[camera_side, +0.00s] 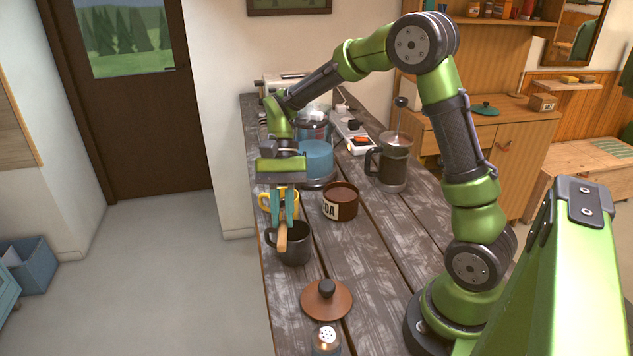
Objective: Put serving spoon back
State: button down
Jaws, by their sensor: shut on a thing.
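My gripper (283,218), with teal fingers pointing down, is shut on a wooden piece that appears to be the serving spoon (282,240). Its light brown end hangs below the fingertips, in front of or over a dark mug (296,247). I cannot tell from this view whether it is inside the mug or touches its rim. The rest of the spoon is hidden by the fingers. A yellow mug (265,201) stands behind the fingers, partly covered by them.
A French press (394,165) and a blue container (317,160) stand farther back. A brown lid (314,302) and a shaker (326,341) are at the front. The table's right-centre is clear.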

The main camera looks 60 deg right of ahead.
jog(key=s+d+f+n+h, duration=0.1)
jog(key=s+d+f, duration=0.25)
jog(key=s, duration=0.25)
jog(key=s+d+f+n+h, duration=0.1)
jog(key=s+d+f, duration=0.2)
jog(key=s+d, duration=0.3)
jog(key=shift+s+a+f, duration=0.1)
jog(key=shift+s+f, duration=0.05)
jog(key=shift+f, duration=0.9)
jog(key=shift+s+a+f, duration=0.1)
jog(key=shift+s+f, duration=0.05)
jog(key=shift+f, duration=0.95)
jog(key=shift+s+a+f, duration=0.1)
jog(key=shift+s+f, duration=0.05)
jog(key=shift+f, duration=0.9)
jog(key=c, duration=1)
grip_release()
